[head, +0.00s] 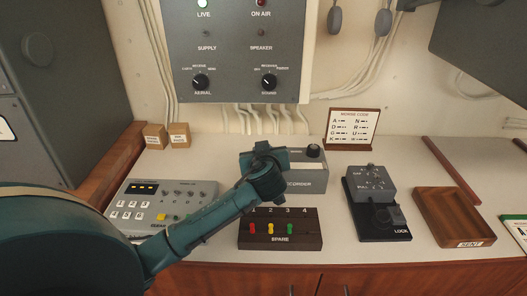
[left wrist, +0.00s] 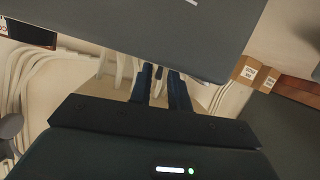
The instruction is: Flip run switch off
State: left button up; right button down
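No switch labelled RUN can be made out. The grey recorder (head: 307,182) stands at the back middle of the desk, with a dark knob (head: 314,150) at its top right; my left arm hides its left part. My left wrist is in front of and above it in the head view, and the fingers cannot be made out there. In the left wrist view my left gripper (left wrist: 160,77) has its two dark fingers a little apart, with nothing clearly between them. It points at pale cables below a grey panel. My right gripper is out of view.
A spare switch box (head: 280,240) with coloured levers is in front of the recorder. A grey keypad console (head: 190,190) is at left, a black-based key unit (head: 378,222) and wooden tray (head: 453,240) at right. The wall panel (head: 237,50) overhangs the back.

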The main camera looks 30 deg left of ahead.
pick_arm(q)
jog(key=shift+o, duration=1)
jog(key=shift+s+d, duration=0.1)
jog(key=shift+d, duration=0.05)
jog(key=b+v, duration=0.1)
jog(key=v, duration=1.1)
jog(key=shift+s+d, duration=0.2)
jog(key=shift+s, duration=0.1)
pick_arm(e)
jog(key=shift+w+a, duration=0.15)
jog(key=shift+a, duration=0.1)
pick_arm(q)
jog(key=shift+r, duration=0.15)
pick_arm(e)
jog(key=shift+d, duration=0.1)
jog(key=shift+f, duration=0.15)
